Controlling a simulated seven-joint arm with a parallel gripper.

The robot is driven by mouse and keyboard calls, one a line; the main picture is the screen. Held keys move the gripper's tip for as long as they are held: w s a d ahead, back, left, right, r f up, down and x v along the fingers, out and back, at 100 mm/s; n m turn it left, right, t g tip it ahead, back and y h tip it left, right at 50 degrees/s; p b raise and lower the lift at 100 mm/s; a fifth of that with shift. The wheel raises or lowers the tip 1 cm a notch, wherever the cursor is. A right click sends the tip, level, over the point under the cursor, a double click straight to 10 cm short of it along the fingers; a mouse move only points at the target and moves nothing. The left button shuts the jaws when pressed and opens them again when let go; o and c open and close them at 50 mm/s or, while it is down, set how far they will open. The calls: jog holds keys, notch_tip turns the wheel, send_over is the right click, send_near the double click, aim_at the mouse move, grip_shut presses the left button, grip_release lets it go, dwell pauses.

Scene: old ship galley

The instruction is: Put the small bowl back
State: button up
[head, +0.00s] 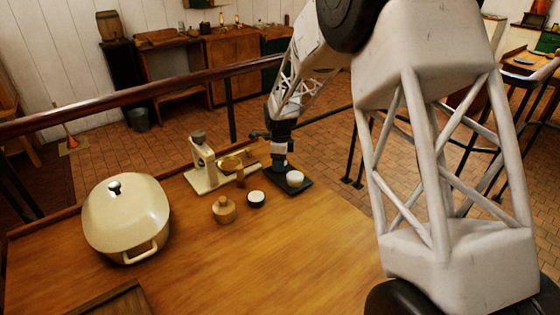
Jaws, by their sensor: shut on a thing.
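A small white bowl (295,178) is at a dark, flat, square tray (301,188) near the table's far edge. My gripper (282,168) reaches down over the tray from above, just behind and left of the bowl. It is shut on the small bowl, as far as I can tell; its fingertips are small and partly hidden here. I cannot tell whether the bowl touches the tray or hangs slightly above it.
Left of the tray stand a black jar with a white top (256,199), a wooden jar (224,210) and a cream scale (205,165) with a brass pan. A large cream lidded pot (127,218) is at left. The table's front middle is clear.

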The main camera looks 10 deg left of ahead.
jog(key=shift+f, duration=0.15)
jog(key=o, duration=1)
jog(key=shift+c, duration=0.2)
notch_tip(320, 180, up, 12)
dwell(0.8)
jog(key=shift+r, duration=0.2)
